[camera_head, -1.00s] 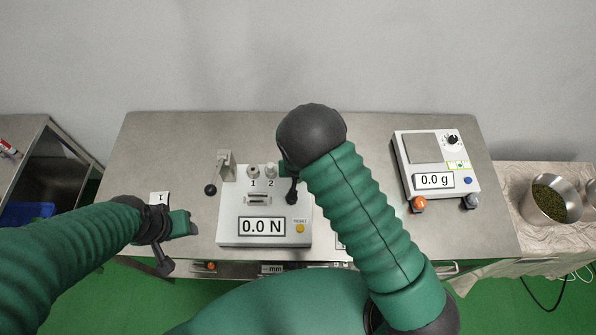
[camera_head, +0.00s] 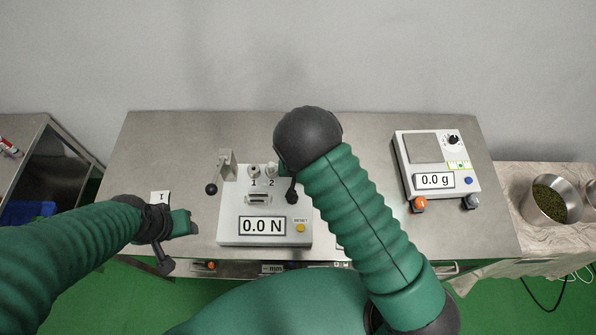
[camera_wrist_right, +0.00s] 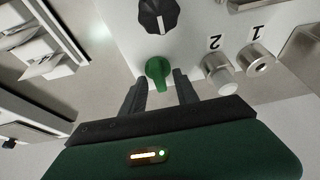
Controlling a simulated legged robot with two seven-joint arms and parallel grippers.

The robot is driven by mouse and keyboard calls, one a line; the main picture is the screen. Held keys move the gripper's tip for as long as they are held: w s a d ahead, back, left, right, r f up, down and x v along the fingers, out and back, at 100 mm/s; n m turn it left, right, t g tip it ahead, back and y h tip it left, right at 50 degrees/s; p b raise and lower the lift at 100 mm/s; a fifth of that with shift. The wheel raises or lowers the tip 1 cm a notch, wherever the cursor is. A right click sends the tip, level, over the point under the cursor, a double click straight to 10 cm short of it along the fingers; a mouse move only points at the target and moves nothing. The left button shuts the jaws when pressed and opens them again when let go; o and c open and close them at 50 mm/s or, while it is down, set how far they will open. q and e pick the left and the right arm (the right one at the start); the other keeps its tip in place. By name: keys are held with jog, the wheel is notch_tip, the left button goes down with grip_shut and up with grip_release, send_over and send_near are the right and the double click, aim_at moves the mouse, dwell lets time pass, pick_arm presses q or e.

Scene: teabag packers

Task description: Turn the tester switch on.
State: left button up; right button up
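The tester (camera_head: 233,235) is a white box in the middle of the table, with its display at 0.0 N. A green switch knob (camera_wrist_right: 158,70) shows in the right wrist view, below a black pointer knob (camera_wrist_right: 158,15). In the head view my right arm hides that part of the tester. My right gripper (camera_wrist_right: 158,82) is open, with its two dark fingers apart on either side of the green knob. Whether they touch it I cannot tell. My left gripper (camera_head: 178,243) hovers over the table's front edge, left of the tester; its opening is unclear.
Two posts marked 1 and 2 (camera_head: 270,171) stand on the tester, beside a lever (camera_head: 212,188). A white scale (camera_head: 465,191) reads 0.0 g at the right. A small card marked 1 (camera_head: 160,197) lies left.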

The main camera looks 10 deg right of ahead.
jog(key=p+v, duration=1.4)
jog(key=v, duration=0.2)
jog(key=shift+s+r, duration=0.2)
jog(key=shift+r, duration=0.1)
jog(key=shift+a, duration=0.1)
